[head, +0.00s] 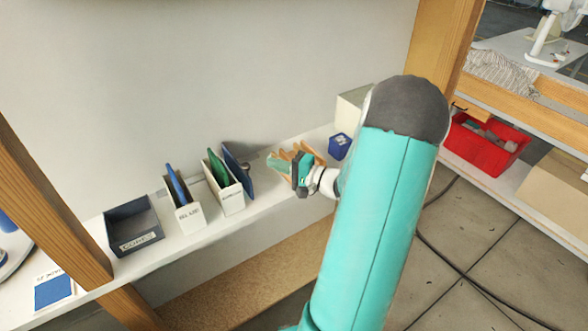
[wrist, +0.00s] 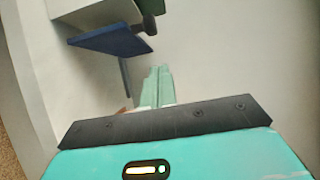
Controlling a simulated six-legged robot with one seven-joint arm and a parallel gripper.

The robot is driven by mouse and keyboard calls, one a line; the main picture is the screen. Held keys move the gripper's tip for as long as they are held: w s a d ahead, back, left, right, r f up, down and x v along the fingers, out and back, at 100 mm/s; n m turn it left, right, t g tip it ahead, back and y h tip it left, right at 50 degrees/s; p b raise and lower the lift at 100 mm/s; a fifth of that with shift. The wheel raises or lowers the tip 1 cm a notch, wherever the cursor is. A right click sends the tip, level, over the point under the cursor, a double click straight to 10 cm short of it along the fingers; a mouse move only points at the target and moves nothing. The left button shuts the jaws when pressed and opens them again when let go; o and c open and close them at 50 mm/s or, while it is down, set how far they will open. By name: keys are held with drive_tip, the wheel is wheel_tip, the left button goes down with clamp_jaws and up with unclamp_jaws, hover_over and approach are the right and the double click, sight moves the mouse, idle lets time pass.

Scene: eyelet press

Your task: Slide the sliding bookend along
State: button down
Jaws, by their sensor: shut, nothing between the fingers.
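A dark blue upright plate (head: 237,172), which looks like the sliding bookend, stands at the right side of a white file box (head: 225,195) holding a green folder. In the wrist view the blue plate (wrist: 115,42) shows at the upper left, beyond my fingers. My gripper (head: 272,162) is shut and empty, over the shelf to the right of the plate, with a gap between them. Its pale green fingertips (wrist: 155,72) are together in the wrist view. The plate's foot is not clear in either view.
Left along the white shelf (head: 262,208) stand another white file box (head: 184,216) with a blue folder and a dark grey bin (head: 133,228). Wooden pieces behind my gripper are partly hidden. A small blue cup (head: 340,146) and a pale box (head: 352,106) stand to the right. The wall is close behind.

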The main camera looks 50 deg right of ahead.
drive_tip(key=w+a, duration=0.2)
drive_tip(key=a, duration=0.1)
drive_tip(key=shift+w+a, duration=0.2)
drive_tip(key=shift+a, duration=0.1)
drive_tip(key=a, duration=0.2)
drive_tip(key=w+a, duration=0.1)
drive_tip(key=shift+w+a, duration=0.1)
drive_tip(key=shift+a, duration=0.45)
drive_tip(key=shift+d, duration=0.2)
